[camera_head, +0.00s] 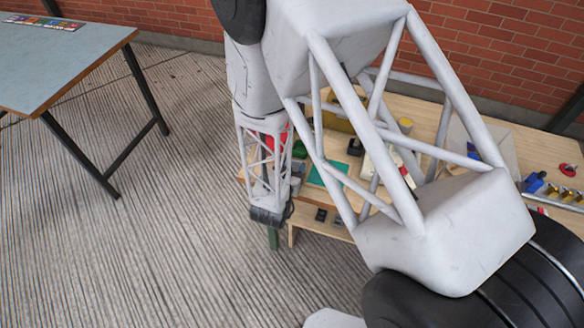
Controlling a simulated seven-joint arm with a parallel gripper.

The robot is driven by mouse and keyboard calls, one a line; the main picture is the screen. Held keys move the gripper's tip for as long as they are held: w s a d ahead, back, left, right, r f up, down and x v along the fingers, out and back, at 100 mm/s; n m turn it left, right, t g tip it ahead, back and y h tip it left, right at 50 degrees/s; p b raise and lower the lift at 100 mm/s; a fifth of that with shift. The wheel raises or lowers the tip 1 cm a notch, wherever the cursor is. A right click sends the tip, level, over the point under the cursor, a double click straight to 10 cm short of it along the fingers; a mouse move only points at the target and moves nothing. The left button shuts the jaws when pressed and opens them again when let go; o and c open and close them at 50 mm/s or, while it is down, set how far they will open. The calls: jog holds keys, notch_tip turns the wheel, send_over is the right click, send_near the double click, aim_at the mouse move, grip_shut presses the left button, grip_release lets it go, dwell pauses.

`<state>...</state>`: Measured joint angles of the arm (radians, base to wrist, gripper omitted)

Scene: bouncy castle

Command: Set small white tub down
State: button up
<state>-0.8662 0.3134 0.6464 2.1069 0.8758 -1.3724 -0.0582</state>
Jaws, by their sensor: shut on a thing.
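I cannot make out the small white tub; no tub shows clearly in the head view. My forearm hangs down at the left edge of the wooden table (432,118), ending in a dark wrist joint. My gripper's fingers do not show; they seem hidden behind the wrist and the lattice forearm. What they hold cannot be seen.
A blue-grey table (65,62) stands left; the floor between is clear.

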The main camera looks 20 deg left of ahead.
jog(key=shift+r, duration=0.15)
jog(key=shift+r, duration=1.05)
jog(key=s+d+r, duration=0.2)
jog(key=s+d, duration=0.7)
jog(key=s, duration=0.4)
jog(key=shift+d+r, duration=0.25)
jog(key=shift+d, duration=0.05)
jog(key=shift+w, duration=0.15)
